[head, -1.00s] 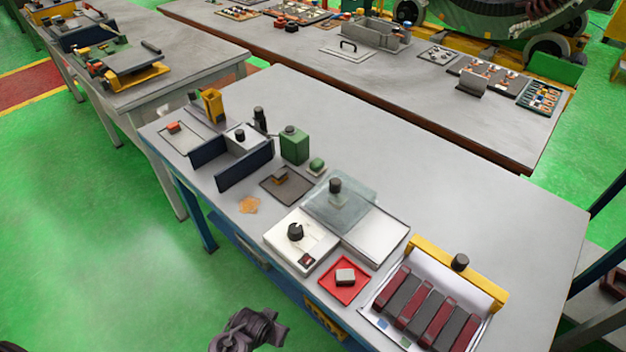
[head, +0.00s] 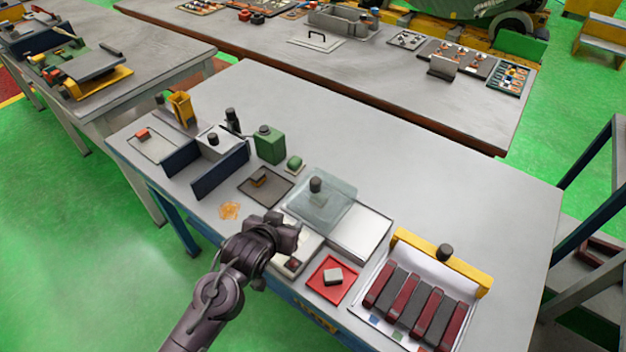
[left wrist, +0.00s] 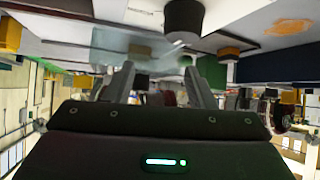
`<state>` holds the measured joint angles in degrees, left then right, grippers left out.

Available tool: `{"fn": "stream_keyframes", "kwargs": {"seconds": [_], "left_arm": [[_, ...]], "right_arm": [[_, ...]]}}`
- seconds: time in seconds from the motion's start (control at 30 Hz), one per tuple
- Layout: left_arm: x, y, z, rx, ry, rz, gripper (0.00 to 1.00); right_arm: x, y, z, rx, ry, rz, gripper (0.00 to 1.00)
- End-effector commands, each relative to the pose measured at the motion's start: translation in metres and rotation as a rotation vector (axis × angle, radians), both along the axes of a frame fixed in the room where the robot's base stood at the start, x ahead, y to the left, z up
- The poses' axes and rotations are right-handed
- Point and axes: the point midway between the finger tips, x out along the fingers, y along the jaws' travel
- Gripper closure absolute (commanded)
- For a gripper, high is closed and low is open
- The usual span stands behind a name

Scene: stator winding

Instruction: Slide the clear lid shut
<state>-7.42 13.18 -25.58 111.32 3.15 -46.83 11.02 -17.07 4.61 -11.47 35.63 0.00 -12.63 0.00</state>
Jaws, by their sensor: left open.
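The clear lid (head: 335,200), a see-through pane with a black knob (head: 316,184), lies at the upper-left end of a flat silver tray (head: 362,234). The tray's lower-right part is uncovered. My left gripper (head: 292,232) is over the white box (head: 307,250), just below and left of the lid, and apart from the knob. It hides the box's dial in the head view. In the left wrist view, the open fingers (left wrist: 160,82) have nothing between them, and the lid (left wrist: 125,42) shows beyond them. My right gripper is in neither view.
A red tray (head: 343,288) with a grey block is in front of the silver tray. A rack of red and grey bars (head: 420,305) with a yellow bar stands to the right. A green canister (head: 270,145) and blue panels (head: 220,170) stand behind left. The table's back right is clear.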

Motion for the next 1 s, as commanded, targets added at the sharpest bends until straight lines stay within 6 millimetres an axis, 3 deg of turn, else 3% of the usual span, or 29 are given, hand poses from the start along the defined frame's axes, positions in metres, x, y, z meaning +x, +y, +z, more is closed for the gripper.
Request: {"fn": "stream_keyframes", "kwargs": {"seconds": [0.2, 0.33, 0.8, 1.0], "left_arm": [[0.044, -0.036, 0.026, -0.058, -0.197, -0.076, 0.50], [0.054, -0.045, 0.031, -0.075, -0.243, -0.096, 0.50], [0.104, -0.067, 0.010, -0.077, -0.245, -0.096, 0.50], [0.116, -0.072, 0.004, -0.077, -0.246, -0.097, 0.50]], "right_arm": [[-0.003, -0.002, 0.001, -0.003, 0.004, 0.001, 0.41], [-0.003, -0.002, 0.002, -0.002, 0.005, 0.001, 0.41], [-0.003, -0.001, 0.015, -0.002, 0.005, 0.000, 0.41], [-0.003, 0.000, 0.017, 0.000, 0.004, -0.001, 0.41]]}}
